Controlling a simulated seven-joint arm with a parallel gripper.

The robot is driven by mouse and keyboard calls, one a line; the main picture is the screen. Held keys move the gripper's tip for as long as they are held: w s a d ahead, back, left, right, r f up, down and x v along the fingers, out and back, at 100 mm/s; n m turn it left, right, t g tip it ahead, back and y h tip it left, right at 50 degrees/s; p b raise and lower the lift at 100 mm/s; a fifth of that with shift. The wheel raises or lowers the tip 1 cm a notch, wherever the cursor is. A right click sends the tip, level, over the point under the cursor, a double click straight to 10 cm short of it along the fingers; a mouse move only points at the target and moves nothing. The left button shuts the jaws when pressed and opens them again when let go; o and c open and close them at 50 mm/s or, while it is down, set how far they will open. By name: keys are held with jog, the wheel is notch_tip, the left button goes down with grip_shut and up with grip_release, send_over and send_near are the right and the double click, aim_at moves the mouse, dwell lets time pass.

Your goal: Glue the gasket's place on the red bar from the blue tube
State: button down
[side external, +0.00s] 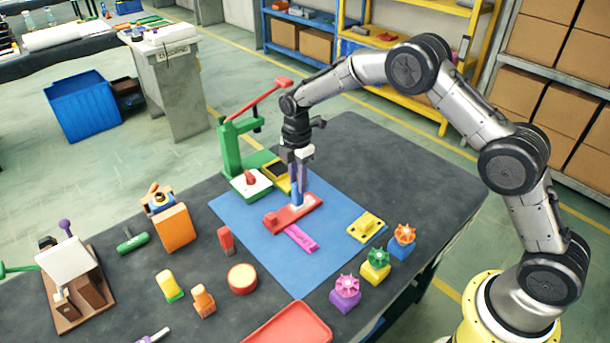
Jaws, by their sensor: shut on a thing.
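The red bar (282,220) lies on the blue mat (243,219) in the middle of the table, with a raised end at its left. My gripper (298,186) points down over the bar and is shut on the blue tube (297,196). The tube is upright, partly hidden by the fingers, with its lower end at the bar's top. A pale patch shows around that end; I cannot tell whether it is nozzle, glue or part of the bar. I cannot make out the gasket for certain.
A magenta bar (301,238) lies just in front of the red bar. A yellow bracket (366,227) is at the mat's right. A green press with a red lever (230,150) stands behind left. Several colored knobs and blocks stand in front, near a red tray (290,329).

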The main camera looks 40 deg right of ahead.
jog(key=shift+a, duration=3.1)
jog(key=shift+d, duration=5.9)
notch_tip(320, 180, up, 8)
